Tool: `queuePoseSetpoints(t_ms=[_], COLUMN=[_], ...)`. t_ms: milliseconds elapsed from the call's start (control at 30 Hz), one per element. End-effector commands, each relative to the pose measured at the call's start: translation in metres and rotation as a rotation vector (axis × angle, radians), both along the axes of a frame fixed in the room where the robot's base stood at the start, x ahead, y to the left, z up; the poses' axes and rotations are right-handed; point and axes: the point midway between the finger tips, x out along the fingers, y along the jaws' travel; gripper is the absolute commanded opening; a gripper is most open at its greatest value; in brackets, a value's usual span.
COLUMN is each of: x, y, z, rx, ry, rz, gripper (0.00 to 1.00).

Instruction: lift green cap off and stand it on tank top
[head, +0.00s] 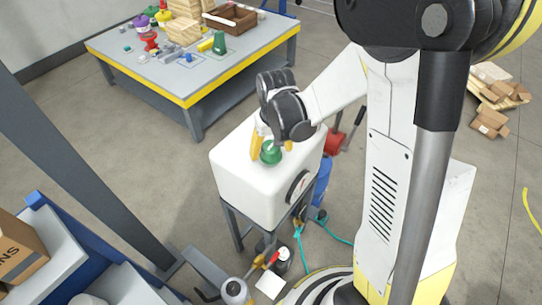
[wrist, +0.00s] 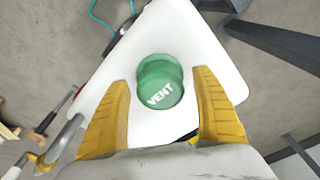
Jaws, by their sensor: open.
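The green cap (head: 271,152) sits on top of the white tank (head: 236,178). In the wrist view the green cap (wrist: 161,82) bears the white word VENT and lies ahead of the fingertips, roughly centred between them. The white tank top (wrist: 205,50) spreads around it with bare room on all sides. My gripper (head: 270,147) is above the tank beside the cap, its yellow fingers apart. In the wrist view my gripper (wrist: 163,100) is open and empty, with a finger to each side of the cap and no visible contact.
A workbench (head: 188,99) with a yellow edge stands behind, holding a brown crate (head: 232,18), wooden blocks and several coloured parts. A round gauge (head: 299,186) is on the tank's side. Cardboard boxes (head: 490,122) lie at right.

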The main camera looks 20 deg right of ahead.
Motion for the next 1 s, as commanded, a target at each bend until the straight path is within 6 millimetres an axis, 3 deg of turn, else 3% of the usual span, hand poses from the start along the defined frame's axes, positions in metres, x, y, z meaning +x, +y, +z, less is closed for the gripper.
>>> queuePoseSetpoints(t_ms=[67,100,300,733,967,1000], x=[0.000,0.000,0.000,0.000,0.000,-0.001], y=[0.000,0.000,0.000,0.000,0.000,-0.008], z=[0.001,0.001,0.001,0.007,0.044,0.049], rx=[0.000,0.000,0.000,0.000,0.000,-0.001], ry=[0.000,0.000,0.000,0.000,0.000,0.000], rz=[0.000,0.000,0.000,0.000,0.000,-0.004], gripper=[0.76,0.71,0.13,0.13,0.13,0.13])
